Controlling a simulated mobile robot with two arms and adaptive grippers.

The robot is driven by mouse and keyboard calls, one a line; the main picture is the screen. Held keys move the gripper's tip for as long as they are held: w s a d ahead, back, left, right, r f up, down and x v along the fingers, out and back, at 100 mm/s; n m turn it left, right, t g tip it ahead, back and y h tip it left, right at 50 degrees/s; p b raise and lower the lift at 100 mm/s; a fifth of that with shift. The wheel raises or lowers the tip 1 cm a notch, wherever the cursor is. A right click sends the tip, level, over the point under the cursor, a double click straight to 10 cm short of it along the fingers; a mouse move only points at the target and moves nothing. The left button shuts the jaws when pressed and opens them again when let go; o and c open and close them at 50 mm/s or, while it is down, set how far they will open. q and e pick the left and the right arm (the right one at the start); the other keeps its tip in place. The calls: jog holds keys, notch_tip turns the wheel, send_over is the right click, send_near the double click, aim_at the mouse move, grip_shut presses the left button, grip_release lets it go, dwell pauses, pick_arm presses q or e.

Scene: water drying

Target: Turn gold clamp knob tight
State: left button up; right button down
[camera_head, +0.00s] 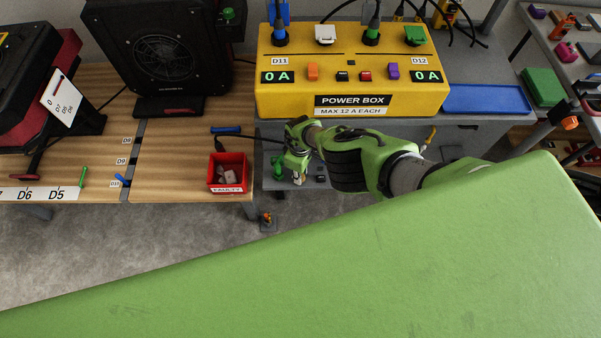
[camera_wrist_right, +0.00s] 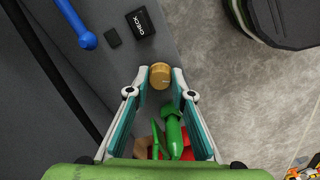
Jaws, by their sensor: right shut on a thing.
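The gold clamp knob (camera_wrist_right: 160,75) shows in the right wrist view as a short round gold cylinder. It sits between the two fingertips of my right gripper (camera_wrist_right: 160,80), which is closed on it from both sides. In the head view my right gripper (camera_head: 297,170) points down at the grey bench, below the yellow power box (camera_head: 352,65). The knob cannot be made out there, behind the gripper. My left gripper is in neither view.
In the head view a red FAULTY bin (camera_head: 228,160) stands left of the gripper. A blue tray (camera_head: 485,100) is at right.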

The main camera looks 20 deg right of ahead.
dwell(0.4)
jog(key=c, duration=1.8)
grip_release()
